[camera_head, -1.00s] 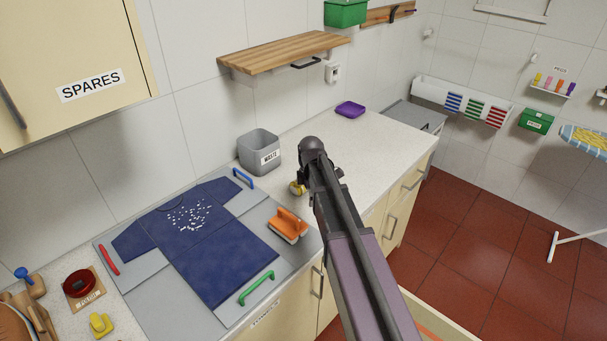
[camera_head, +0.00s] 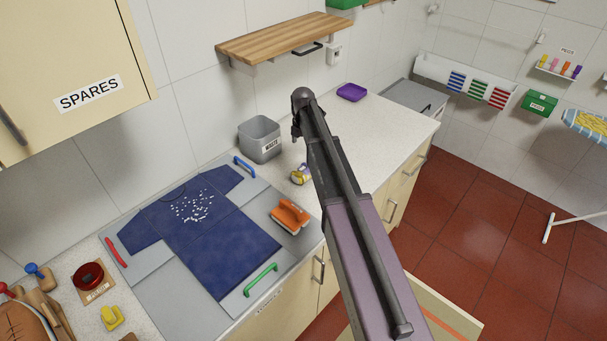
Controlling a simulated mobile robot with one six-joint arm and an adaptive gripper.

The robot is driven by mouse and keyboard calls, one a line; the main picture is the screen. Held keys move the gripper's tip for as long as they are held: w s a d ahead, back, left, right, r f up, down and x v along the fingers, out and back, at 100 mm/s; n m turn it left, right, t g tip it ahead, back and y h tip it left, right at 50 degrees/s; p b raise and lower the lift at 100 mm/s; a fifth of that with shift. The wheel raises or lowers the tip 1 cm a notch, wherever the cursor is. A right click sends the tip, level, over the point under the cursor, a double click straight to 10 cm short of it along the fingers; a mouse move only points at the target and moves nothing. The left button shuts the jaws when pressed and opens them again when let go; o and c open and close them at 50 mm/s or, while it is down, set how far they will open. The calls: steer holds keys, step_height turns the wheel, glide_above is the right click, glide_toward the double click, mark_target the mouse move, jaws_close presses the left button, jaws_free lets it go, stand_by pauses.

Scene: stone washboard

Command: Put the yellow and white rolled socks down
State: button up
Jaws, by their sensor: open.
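The yellow and white rolled socks (camera_head: 300,175) rest on the pale worktop (camera_head: 372,135), right of the waste bin and beside my arm. Part of them may be hidden by the arm. My gripper (camera_head: 296,136) is open and stands above and behind the socks in the picture, apart from them. Its fingers are small and partly hidden by my arm, and I see nothing held between them.
A grey waste bin (camera_head: 260,139) stands left of the gripper. A grey folding board (camera_head: 172,295) with a blue shirt (camera_head: 215,240) and an orange brush (camera_head: 290,215) lie at left. A purple tray (camera_head: 352,92) sits farther back. A wooden shelf (camera_head: 285,38) hangs above.

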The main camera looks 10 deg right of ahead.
mark_target(302, 170)
steer(key=shift+d+f, duration=0.1)
step_height(302, 170, down, 8)
steer(key=b, duration=0.8)
steer(key=shift+f+b, duration=0.25)
steer(key=shift+b, duration=0.1)
steer(key=f+b, duration=0.3)
steer(key=shift+s+a, duration=0.2)
steer(key=shift+a, duration=0.05)
steer(key=shift+f+b, duration=1.1)
steer(key=c, duration=1.1)
